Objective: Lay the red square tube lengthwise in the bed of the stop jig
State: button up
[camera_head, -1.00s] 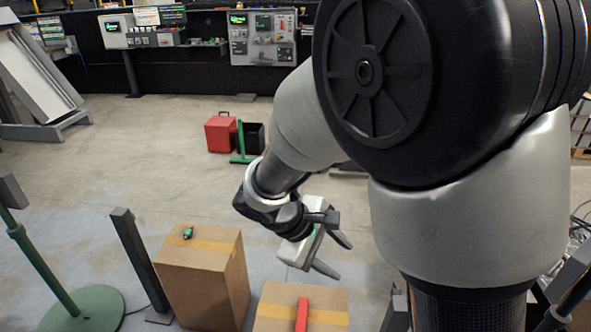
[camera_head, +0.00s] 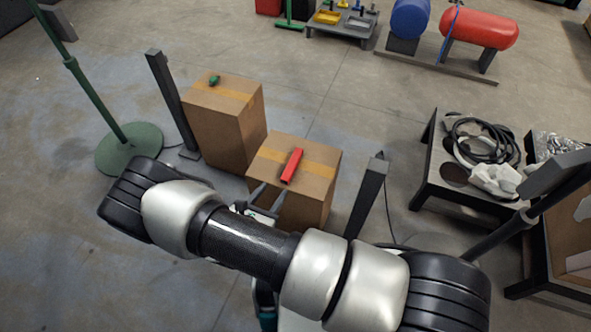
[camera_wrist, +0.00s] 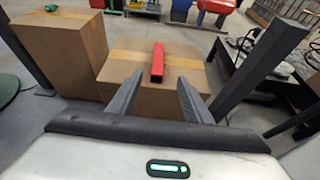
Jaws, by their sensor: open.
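The red square tube (camera_head: 292,165) lies flat on top of the shorter cardboard box (camera_head: 316,167), across its yellow tape. In the wrist view the tube (camera_wrist: 157,62) points away from me, its open near end facing my gripper. My gripper (camera_head: 264,198) is at the near side of this box, mostly hidden behind my arm. In the wrist view my gripper (camera_wrist: 160,97) is open and empty. Its two fingers reach toward the box, one to each side of the tube's line, and the tube is beyond them. I cannot make out the stop jig in either current view.
A taller cardboard box (camera_head: 228,135) with a small green object (camera_head: 214,80) stands at left. Dark posts (camera_head: 172,100) (camera_head: 366,198) flank the boxes. A dark table (camera_head: 465,175) with coiled hoses stands at right. Open floor lies behind the boxes.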

jog(key=b, duration=0.2)
send_near(291, 166)
jog(key=x, duration=0.3)
jog(key=shift+d+f, duration=0.2)
jog(key=shift+d, duration=0.05)
jog(key=shift+b+x, duration=0.8)
jog(key=shift+x, duration=2.25)
jog(key=shift+w+a+r, duration=0.1)
jog(key=shift+a+r, duration=0.1)
jog(key=shift+r, duration=0.05)
grip_shut()
